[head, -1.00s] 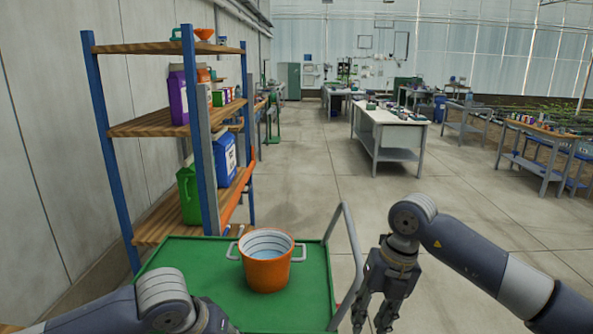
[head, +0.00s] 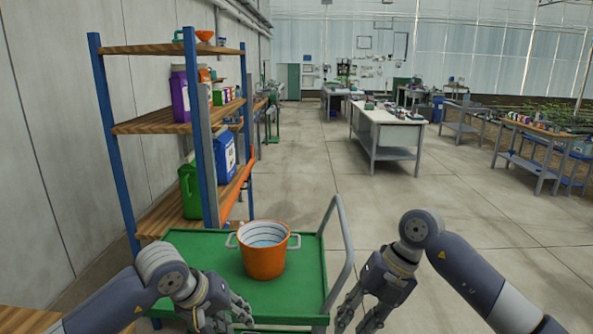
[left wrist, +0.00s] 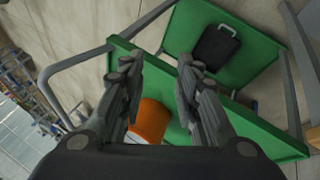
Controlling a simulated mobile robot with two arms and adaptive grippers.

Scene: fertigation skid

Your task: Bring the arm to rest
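My left gripper (head: 228,316) is over the near part of the green cart, in front of the orange pot (head: 264,260). In the left wrist view the fingers (left wrist: 157,65) are spread with nothing held between them. The pot also shows in that view (left wrist: 150,121), beyond the fingers and apart from them. The pot stands upright on the cart's top (head: 206,248), its two handles out to the sides. My right gripper (head: 357,318) hangs to the right of the cart's handle, fingers apart and empty.
A shelf rack (head: 170,121) with jugs stands behind the cart at left. The cart's grey rail (head: 341,240) rises between the pot and my right arm. A black case (left wrist: 216,47) lies on the cart's lower deck. A white table (head: 388,128) stands farther back; open floor lies between.

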